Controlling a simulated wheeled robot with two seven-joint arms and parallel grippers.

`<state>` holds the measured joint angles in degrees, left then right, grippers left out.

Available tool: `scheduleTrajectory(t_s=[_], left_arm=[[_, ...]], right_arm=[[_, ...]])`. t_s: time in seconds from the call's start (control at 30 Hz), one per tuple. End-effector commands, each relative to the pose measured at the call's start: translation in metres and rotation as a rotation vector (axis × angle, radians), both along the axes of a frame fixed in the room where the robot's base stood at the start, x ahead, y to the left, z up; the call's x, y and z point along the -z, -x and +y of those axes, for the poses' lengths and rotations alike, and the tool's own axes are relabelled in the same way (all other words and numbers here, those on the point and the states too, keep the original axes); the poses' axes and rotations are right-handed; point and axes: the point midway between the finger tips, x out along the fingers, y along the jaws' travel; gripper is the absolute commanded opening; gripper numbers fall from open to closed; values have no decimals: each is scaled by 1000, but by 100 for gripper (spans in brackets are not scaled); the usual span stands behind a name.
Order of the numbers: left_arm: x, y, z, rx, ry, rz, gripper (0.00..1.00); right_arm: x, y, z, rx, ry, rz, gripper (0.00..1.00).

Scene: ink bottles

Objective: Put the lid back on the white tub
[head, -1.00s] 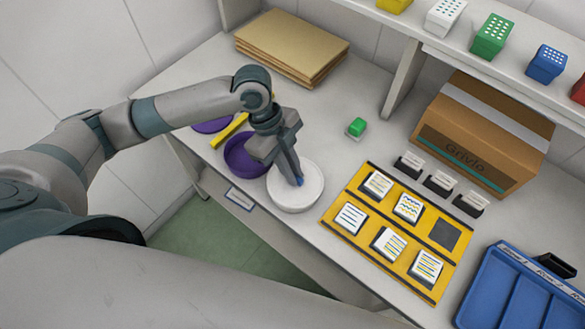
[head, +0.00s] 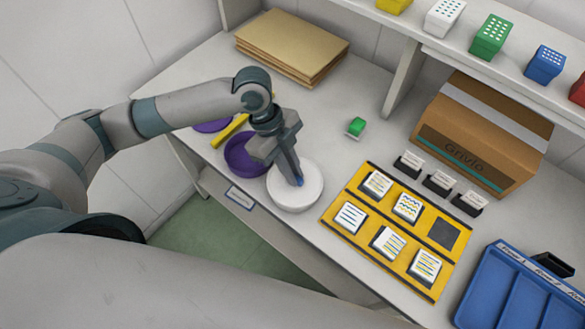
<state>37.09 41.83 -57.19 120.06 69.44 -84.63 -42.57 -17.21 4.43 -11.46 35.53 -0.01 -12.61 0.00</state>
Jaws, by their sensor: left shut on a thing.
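The white tub (head: 293,207) stands near the front edge of the counter. A round white lid (head: 312,178) covers its top and looks about level. I cannot tell whether it is fully seated. My left gripper (head: 299,182) points down at the middle of the lid and is shut on it, with a small blue part showing at the fingertips. The fingers hide what they grip at the lid's centre. My right gripper is not in view.
An open purple tub (head: 238,152) stands close left of the white tub, with a purple lid (head: 212,126) behind it. A yellow bar (head: 230,130) lies there too. Counter behind the white tub is clear up to a green-topped item (head: 356,126).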

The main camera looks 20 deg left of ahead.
Motion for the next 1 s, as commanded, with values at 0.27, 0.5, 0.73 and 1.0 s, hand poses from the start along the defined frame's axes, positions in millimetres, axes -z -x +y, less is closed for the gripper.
scheduleTrajectory(t_s=[0.27,0.5,0.73,1.0], left_arm=[[0,0,0,0,0,0,0],[0,0,0,0,0,0,0],[0,0,0,0,0,0,0],[0,0,0,0,0,-1,0]], right_arm=[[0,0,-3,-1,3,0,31],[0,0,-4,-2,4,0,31],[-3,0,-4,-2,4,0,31],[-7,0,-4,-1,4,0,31]])
